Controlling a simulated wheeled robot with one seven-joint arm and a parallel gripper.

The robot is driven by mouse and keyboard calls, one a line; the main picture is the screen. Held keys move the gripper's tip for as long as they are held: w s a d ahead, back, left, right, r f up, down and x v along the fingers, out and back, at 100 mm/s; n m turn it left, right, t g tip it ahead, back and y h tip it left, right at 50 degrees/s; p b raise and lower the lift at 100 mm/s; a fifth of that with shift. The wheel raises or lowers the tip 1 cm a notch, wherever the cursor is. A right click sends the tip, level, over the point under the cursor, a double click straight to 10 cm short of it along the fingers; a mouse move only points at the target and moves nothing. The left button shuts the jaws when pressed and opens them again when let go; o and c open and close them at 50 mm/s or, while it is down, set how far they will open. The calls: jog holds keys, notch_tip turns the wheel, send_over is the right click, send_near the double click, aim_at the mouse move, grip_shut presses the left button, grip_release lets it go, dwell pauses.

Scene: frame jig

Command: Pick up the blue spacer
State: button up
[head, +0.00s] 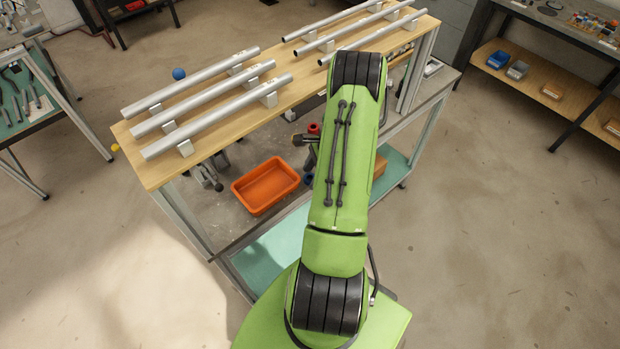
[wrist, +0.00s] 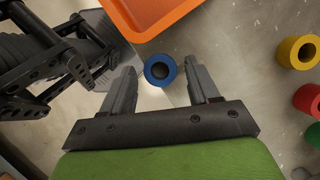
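The blue spacer (wrist: 160,79), a short ring with a dark hole, shows in the wrist view on the grey surface just below the orange bin. My gripper (wrist: 161,72) is open. Its two fingers lie left and right of the spacer in the picture, with a gap on each side. Whether the fingertips are down at the spacer's height is hard to tell.
The orange bin (head: 265,187) stands on the bench's lower level, close beyond the spacer. Black jointed hardware (wrist: 50,65) stands left of my fingers. Yellow (wrist: 299,53), red (wrist: 309,98) and green (wrist: 314,135) spacers lie to the right. Metal tubes (head: 205,100) rest on the wooden top (head: 150,172).

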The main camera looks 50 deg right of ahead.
jog(key=c, duration=0.9)
jog(key=shift+r, duration=0.1)
